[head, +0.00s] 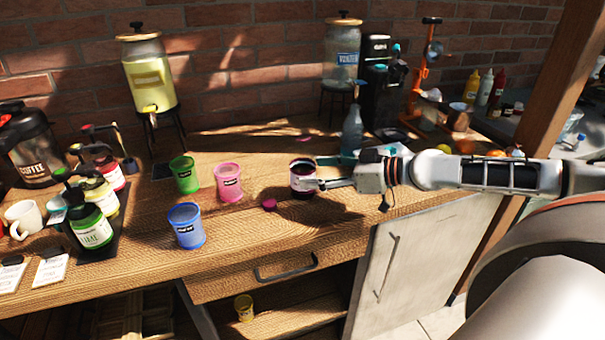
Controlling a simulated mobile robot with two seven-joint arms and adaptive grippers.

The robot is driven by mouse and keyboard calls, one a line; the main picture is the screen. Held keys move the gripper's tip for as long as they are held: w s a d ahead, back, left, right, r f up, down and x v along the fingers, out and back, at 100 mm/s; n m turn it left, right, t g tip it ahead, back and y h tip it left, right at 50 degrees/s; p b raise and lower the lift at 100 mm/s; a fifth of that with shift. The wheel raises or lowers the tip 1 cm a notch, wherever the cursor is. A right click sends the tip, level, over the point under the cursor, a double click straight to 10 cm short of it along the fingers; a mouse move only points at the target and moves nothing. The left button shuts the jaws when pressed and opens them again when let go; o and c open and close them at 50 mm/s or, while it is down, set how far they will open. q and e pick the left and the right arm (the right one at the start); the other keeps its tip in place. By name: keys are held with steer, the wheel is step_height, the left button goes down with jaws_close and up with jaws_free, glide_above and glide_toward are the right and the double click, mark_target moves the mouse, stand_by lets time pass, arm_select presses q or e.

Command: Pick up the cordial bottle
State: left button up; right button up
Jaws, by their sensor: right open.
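A dark red, wide bottle (302,182) with a pale label stands upright near the middle of the wooden table. It looks most like the cordial bottle, but its label is too small to read. Its top appears uncapped, and a small crimson cap (269,204) lies on the table to its left. My right gripper (320,174) reaches in from the right, low over the table, with its fingers spread at the bottle's right side. Whether a finger touches the bottle I cannot tell. My left gripper is not in view.
Green (184,175), pink (228,182) and blue (186,226) cups stand to the left. A blue-grey bottle (352,133) stands close behind my right gripper. Pump bottles (92,226) and a white mug (24,218) stand far left. The table's front middle is clear.

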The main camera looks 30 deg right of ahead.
mark_target(303, 170)
steer(key=shift+w+a+f+b, duration=0.1)
steer(key=shift+w+a+b, duration=0.05)
steer(key=shift+w+b, duration=0.35)
steer(key=shift+p, duration=0.3)
steer(key=shift+w+a+p, duration=0.6)
steer(key=shift+w+p, duration=0.25)
steer(key=shift+p, duration=0.3)
steer(key=shift+w+a+f+p, duration=0.25)
steer(key=shift+w+f+p, duration=0.05)
steer(key=shift+w+p, duration=0.15)
steer(key=shift+a+f, duration=0.1)
steer(key=shift+f, duration=0.05)
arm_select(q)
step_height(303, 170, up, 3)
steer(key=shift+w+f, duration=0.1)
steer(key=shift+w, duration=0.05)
arm_select(e)
steer(key=c, duration=1.6)
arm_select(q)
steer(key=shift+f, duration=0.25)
arm_select(e)
steer(key=shift+w, duration=0.1)
steer(key=shift+c, duration=0.2)
